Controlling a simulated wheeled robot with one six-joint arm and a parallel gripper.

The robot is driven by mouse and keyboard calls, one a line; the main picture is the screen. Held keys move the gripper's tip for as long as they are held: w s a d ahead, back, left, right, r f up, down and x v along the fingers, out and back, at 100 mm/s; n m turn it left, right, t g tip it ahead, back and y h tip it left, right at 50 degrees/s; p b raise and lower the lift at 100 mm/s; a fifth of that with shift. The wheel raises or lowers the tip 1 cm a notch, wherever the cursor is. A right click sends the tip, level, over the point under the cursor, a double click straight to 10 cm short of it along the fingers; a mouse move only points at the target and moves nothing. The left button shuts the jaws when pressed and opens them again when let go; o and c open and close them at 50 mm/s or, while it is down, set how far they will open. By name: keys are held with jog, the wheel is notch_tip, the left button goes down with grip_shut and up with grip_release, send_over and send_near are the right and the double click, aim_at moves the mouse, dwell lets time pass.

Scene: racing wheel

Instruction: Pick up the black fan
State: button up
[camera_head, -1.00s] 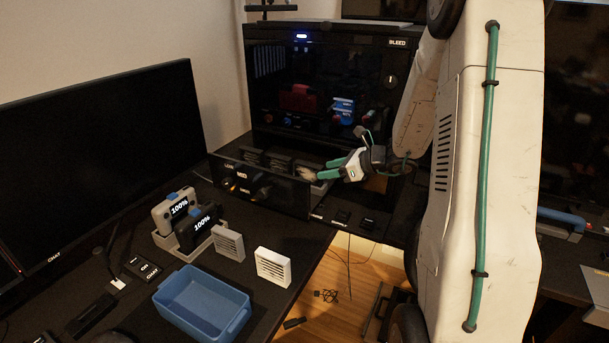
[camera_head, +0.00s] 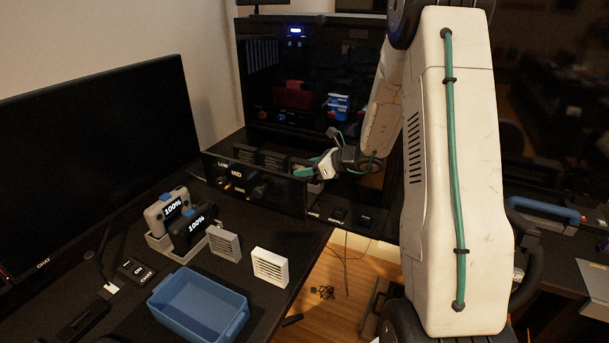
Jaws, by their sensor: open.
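Several dark, slatted blocks that look like black fans (camera_head: 274,158) stand in a row inside the black open-topped box behind its knob panel (camera_head: 238,184). I cannot tell them apart clearly in the shadow. My gripper (camera_head: 318,153) is at the right end of this box, to the right of the dark blocks, with its teal-tipped fingers apart. It holds nothing that I can see. The lower finger is close to the box's right end; whether it touches is unclear.
A grey fan (camera_head: 224,243) and a white fan (camera_head: 270,267) stand on the desk. A blue tray (camera_head: 199,308) is in front. Two battery-like units (camera_head: 188,226) sit in a holder. A monitor (camera_head: 95,165) is on the left and a dark cabinet (camera_head: 310,75) behind.

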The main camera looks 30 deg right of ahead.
jog(key=shift+w+a+f, duration=0.2)
jog(key=shift+w+a, duration=0.05)
jog(key=shift+w, duration=0.15)
grip_shut()
jog(key=shift+r, duration=0.1)
